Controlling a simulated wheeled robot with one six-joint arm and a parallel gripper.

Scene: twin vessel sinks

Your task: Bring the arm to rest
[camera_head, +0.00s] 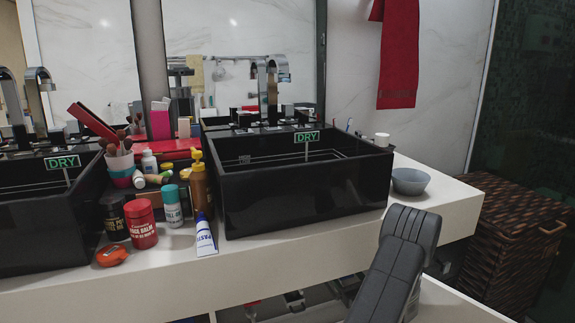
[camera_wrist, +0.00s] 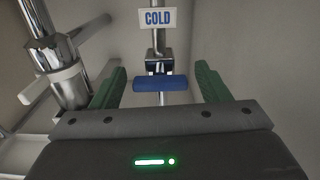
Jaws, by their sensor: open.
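My gripper (camera_wrist: 160,82) is open in the wrist view, with a green finger on each side and a gap between them. A blue valve handle (camera_wrist: 162,83) shows in this gap, crosswise on a metal valve. It seems apart from both fingers; I cannot tell whether it lies between the fingertips or beyond them. A sign reading COLD (camera_wrist: 158,18) hangs above it. In the head view my dark arm (camera_head: 395,265) reaches down in front of the counter at lower right, and my gripper is out of sight there.
A chrome pipe (camera_wrist: 65,75) with a pale handle (camera_wrist: 52,88) stands left of my gripper. Above are the white counter (camera_head: 165,268), two black sinks marked DRY (camera_head: 300,190), crowded bottles between them, and a grey bowl (camera_head: 410,181). A wicker basket (camera_head: 510,240) stands at right.

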